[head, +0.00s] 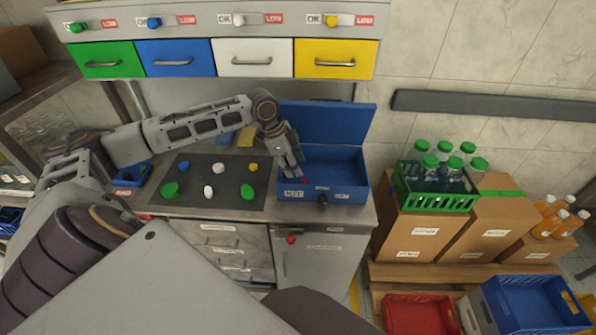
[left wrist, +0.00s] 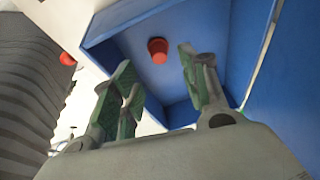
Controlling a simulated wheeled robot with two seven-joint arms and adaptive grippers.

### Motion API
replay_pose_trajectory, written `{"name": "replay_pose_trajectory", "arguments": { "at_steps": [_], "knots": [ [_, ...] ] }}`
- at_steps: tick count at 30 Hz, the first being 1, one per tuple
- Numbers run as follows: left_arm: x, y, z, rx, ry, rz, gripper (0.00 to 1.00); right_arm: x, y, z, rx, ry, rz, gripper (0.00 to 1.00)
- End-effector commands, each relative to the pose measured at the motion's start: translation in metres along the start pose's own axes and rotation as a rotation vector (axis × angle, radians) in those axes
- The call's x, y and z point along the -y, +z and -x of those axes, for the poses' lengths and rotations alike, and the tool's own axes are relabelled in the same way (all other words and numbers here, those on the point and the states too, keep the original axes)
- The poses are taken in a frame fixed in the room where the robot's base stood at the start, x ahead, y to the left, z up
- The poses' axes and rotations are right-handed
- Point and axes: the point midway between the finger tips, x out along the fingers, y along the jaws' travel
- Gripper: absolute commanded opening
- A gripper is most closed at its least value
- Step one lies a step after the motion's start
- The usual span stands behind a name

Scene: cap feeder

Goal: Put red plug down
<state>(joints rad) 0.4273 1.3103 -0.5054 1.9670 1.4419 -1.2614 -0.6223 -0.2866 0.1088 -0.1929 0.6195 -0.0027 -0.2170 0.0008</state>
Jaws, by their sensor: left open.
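The red plug (left wrist: 158,48) is inside the blue box (head: 322,192), apparently on its floor, and shows clearly in the left wrist view. In the head view only a small red spot of it (head: 304,181) shows near my fingers. My left gripper (head: 291,163) reaches into the box from above at its left side. In the left wrist view its green-padded fingers (left wrist: 155,75) are spread apart, and the plug appears beyond their tips, not clasped. The box's blue lid (head: 335,122) stands open at the back. My right gripper is not in view.
A dark mat (head: 228,172) with several coloured caps lies left of the box. A green crate of capped bottles (head: 435,202) stands on cardboard boxes at the right. Coloured drawers (head: 182,58) hang above the bench. A red knob (head: 291,239) is on the cabinet below.

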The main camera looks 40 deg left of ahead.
Motion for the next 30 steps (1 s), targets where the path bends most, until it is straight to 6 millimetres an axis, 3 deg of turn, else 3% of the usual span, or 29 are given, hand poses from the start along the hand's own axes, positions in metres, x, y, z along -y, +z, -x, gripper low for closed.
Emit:
{"name": "replay_pose_trajectory", "arguments": {
  "at_steps": [6, 12, 24, 30],
  "knots": [
    [0.001, 0.000, 0.029, 0.001, -0.002, 0.000, 0.45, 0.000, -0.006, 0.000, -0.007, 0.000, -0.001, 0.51],
    [0.000, 0.000, 0.044, 0.001, -0.001, -0.001, 0.45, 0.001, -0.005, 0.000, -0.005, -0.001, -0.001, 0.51],
    [0.000, 0.000, 0.049, 0.000, 0.000, -0.001, 0.45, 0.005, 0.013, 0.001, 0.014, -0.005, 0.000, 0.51],
    [0.000, 0.000, 0.048, 0.000, 0.000, -0.001, 0.45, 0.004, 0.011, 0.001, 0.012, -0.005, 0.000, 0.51]
  ]
}}
